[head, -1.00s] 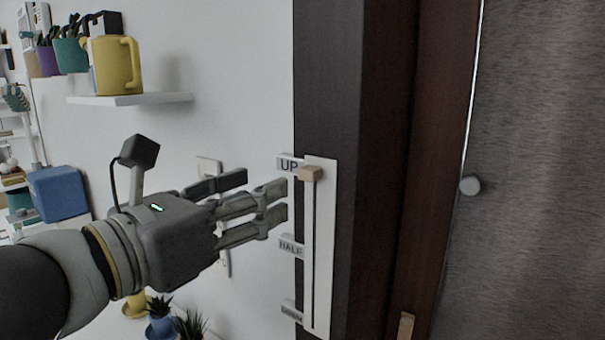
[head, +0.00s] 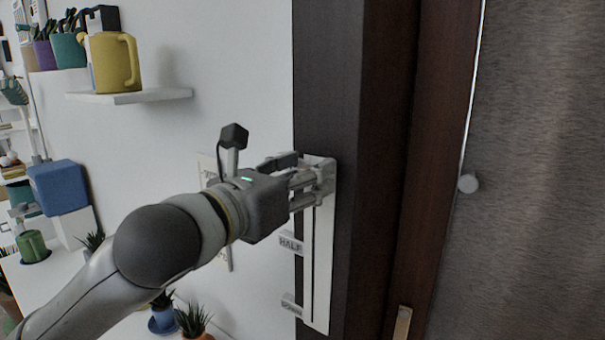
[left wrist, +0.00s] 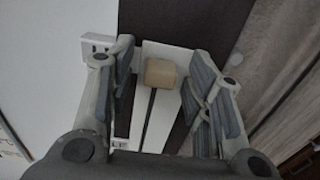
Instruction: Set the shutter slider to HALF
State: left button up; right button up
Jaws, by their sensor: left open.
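The shutter slider is a white upright plate (head: 320,270) with a dark slot, fixed to the dark frame. Its tan knob (left wrist: 160,73) sits at the top of the slot in the left wrist view; in the head view my fingers hide it. The HALF label (head: 290,244) and the DOWN label (head: 291,305) show left of the plate; the UP label is hidden by my gripper in the head view. My left gripper (head: 322,178) is at the top of the plate, open, with its fingers on either side of the knob. I see gaps between knob and fingers. My right gripper is out of view.
A white shelf (head: 130,96) with a yellow watering can (head: 115,62) is on the wall at upper left. Potted plants (head: 193,322) stand below my arm. A grey panel with a round knob (head: 468,183) is to the right.

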aim_at(313, 254)
pick_arm(q)
grip_shut()
notch_tip(313, 254, down, 15)
jog(key=b, duration=0.7)
jog(key=shift+f+b, duration=0.15)
jog(key=shift+b, duration=0.25)
grip_release()
jog(key=v, duration=0.7)
jog(key=shift+s+a, duration=0.2)
